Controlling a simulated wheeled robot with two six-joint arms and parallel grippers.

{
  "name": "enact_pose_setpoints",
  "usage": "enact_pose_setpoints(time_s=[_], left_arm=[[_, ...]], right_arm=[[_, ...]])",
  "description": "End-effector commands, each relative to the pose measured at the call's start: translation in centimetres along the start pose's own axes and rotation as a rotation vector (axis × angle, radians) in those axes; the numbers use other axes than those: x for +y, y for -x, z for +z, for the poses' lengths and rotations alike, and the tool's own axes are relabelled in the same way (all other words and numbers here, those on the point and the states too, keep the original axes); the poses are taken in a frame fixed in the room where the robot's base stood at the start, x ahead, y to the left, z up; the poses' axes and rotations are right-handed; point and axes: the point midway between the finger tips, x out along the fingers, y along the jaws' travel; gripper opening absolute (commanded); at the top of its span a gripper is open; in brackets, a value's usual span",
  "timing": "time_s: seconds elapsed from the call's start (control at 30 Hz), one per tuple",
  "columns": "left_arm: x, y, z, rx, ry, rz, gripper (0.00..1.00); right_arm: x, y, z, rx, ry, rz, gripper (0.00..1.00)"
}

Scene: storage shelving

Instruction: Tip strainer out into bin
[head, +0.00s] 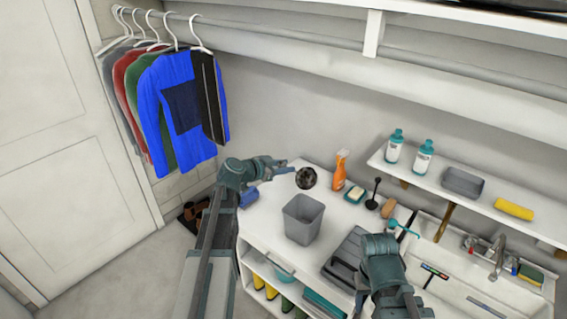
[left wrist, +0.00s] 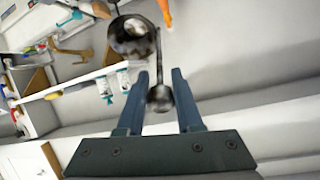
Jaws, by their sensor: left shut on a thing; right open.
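The strainer (head: 306,178) is a small dark round bowl with a mottled grey look. My left gripper (head: 287,168) is shut on it. In the left wrist view the strainer's bowl (left wrist: 132,36) shows beyond the left gripper's fingers (left wrist: 158,75). A dark rounded piece on a thin rod shows between those fingers; I cannot tell if it belongs to the strainer. The grey open-topped bin (head: 301,226) stands upright on the white counter, and the strainer shows just past its far rim. My right gripper (head: 361,300) is low in the picture, open and apart from the bin.
An orange spray bottle (head: 340,171), a teal soap dish (head: 355,194) and a black brush (head: 372,203) stand right of the strainer. A dark grey rack (head: 345,258) lies right of the bin. The sink (head: 470,290) is further right. Clothes (head: 180,105) hang at the upper left.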

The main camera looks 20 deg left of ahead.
Motion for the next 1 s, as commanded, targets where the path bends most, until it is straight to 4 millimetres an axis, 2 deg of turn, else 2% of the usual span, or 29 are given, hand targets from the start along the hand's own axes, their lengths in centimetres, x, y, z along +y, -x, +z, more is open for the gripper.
enact_pose_setpoints(time_s=[0.03, 0.47, 1.0], left_arm=[[-0.2, 0.1, -0.7, -0.014, 0.002, 0.005, 0.0], [-0.7, 0.0, -2.3, -0.146, 0.019, 0.038, 0.0], [-1.4, -1.8, -4.1, -0.369, 0.046, 0.098, 0.0]], right_arm=[[0.1, 1.0, 0.1, 0.0, 0.0, 0.0, 0.5], [0.5, 5.1, 0.3, 0.0, 0.002, 0.0, 0.5], [0.9, 10.2, 0.6, 0.0, -0.009, -0.002, 0.5]])
